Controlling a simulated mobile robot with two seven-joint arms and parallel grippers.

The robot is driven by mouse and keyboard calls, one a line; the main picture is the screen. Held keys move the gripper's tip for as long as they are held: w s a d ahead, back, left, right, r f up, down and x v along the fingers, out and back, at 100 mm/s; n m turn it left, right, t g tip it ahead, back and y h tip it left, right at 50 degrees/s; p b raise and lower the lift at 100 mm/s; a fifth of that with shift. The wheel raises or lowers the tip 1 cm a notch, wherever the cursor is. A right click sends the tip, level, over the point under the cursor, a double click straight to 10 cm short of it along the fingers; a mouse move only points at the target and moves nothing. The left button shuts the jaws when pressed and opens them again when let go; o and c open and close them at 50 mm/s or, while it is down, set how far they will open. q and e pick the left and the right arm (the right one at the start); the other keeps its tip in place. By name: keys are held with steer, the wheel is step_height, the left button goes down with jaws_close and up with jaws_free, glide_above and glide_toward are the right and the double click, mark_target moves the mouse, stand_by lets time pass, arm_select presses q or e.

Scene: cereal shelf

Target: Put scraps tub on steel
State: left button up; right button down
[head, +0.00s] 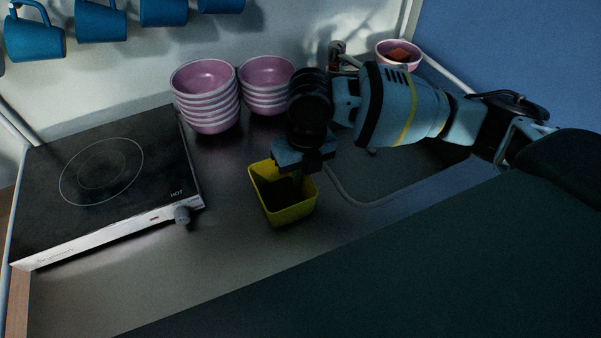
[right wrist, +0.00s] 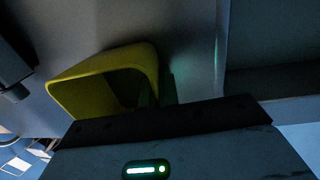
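The scraps tub, a yellow open-topped tub (head: 290,213), is at the middle of the steel counter (head: 225,240). My right gripper (head: 297,180) reaches down to its far rim from above. In the right wrist view, the fingers (right wrist: 158,92) straddle one wall of the yellow tub (right wrist: 100,80), one inside and one outside, and look closed on it. The tub looks upright, on or just above the steel; a small gap underneath cannot be judged. The tub's inside is dark and its contents are not clear. My left gripper is not in view.
A black hob (head: 100,170) marked HOT, with a front knob (head: 181,214), lies left of the tub. Two stacks of pink bowls (head: 205,100) stand behind. A sink basin (head: 400,180) is at right. A pink bowl with scraps (head: 398,55) sits at the back right. Blue mugs (head: 100,22) hang above.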

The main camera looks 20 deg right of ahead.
steer(key=c, duration=1.7)
jaws_free()
steer(key=shift+f, duration=0.1)
steer(key=r, duration=0.8)
steer(key=d+r, duration=0.1)
steer(key=r, duration=0.3)
steer(key=shift+r+p, duration=0.15)
steer(key=shift+p, duration=0.15)
